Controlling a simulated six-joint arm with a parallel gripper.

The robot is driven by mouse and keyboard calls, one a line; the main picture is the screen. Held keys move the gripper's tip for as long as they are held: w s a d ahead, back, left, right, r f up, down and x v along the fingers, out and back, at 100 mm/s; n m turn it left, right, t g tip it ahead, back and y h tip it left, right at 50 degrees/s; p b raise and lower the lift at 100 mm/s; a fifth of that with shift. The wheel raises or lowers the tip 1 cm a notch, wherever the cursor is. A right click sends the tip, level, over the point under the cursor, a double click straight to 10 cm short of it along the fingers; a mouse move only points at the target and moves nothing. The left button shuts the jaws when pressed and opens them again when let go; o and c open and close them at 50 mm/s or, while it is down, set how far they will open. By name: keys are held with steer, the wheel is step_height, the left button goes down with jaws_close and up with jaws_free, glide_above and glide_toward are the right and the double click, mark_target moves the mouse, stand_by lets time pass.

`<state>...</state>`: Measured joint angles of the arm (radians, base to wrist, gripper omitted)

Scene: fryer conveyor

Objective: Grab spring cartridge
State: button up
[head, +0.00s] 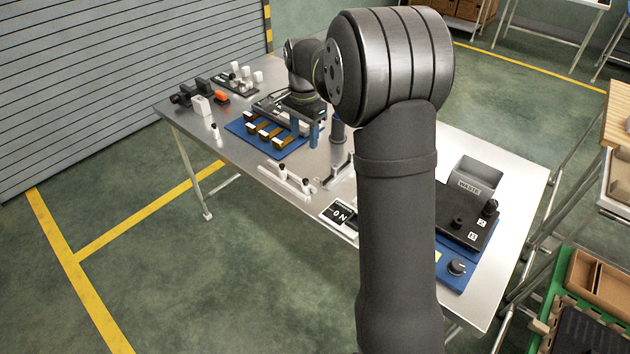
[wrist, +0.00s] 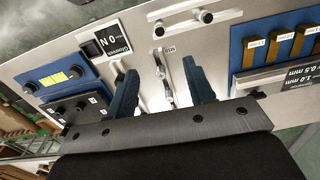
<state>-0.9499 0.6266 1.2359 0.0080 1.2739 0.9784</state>
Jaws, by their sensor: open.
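I cannot tell for sure which thing is the spring cartridge. Several brass-coloured bars with pale labelled ends (head: 268,133) lie on a blue mat (head: 236,126); they also show at the upper right of the wrist view (wrist: 285,45). My gripper (wrist: 162,88) has two blue fingers spread apart with nothing held. Between and beyond the fingers, a slim metal fixture with small knobs (wrist: 164,72) stands on the steel table. In the head view my gripper (head: 316,132) hangs over the table beside the blue mat, partly hidden by my arm.
White and black blocks and an orange piece (head: 221,97) lie at the far end.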

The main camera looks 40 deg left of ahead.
steer(key=d+m, duration=0.1)
steer(key=m, duration=0.2)
steer(key=m+y, duration=0.4)
steer(key=m, duration=1.1)
glide_toward(306, 180)
steer(key=x, duration=0.2)
steer(key=s+x, duration=0.1)
steer(key=x, duration=0.2)
steer(key=shift+d, duration=0.2)
steer(key=shift+w+x, duration=0.2)
steer(key=shift+x, duration=1.15)
steer(key=shift+w+x, duration=0.2)
steer(key=shift+x, duration=1.15)
steer(key=shift+a+r, duration=0.1)
jaws_close()
